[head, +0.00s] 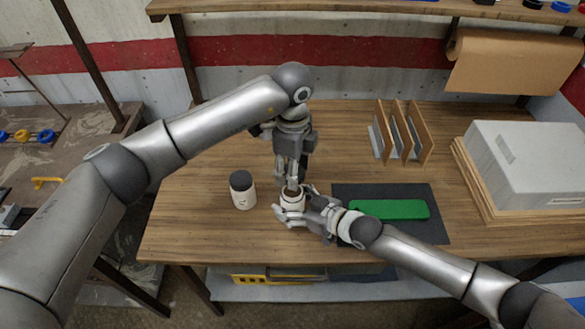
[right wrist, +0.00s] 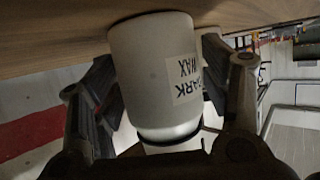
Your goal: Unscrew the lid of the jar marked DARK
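The white jar with the DARK WAX label (right wrist: 155,75) stands on the bench between the fingers of my right gripper (head: 297,205), which are closed around its body. In the right wrist view, a finger of my right gripper (right wrist: 215,75) lies along each side of the jar. The jar also shows in the head view (head: 291,200), mostly hidden, with a brownish top. My left gripper (head: 292,184) points straight down at the jar's top, its fingertips at the rim. Whether it grips a lid is too small to tell.
A second white jar with a dark lid (head: 242,190) stands left of the held jar. A green case (head: 390,209) lies on a dark mat (head: 430,232) at the right. Upright wooden dividers (head: 402,135) and a grey box (head: 525,160) stand farther back. The bench's front left is clear.

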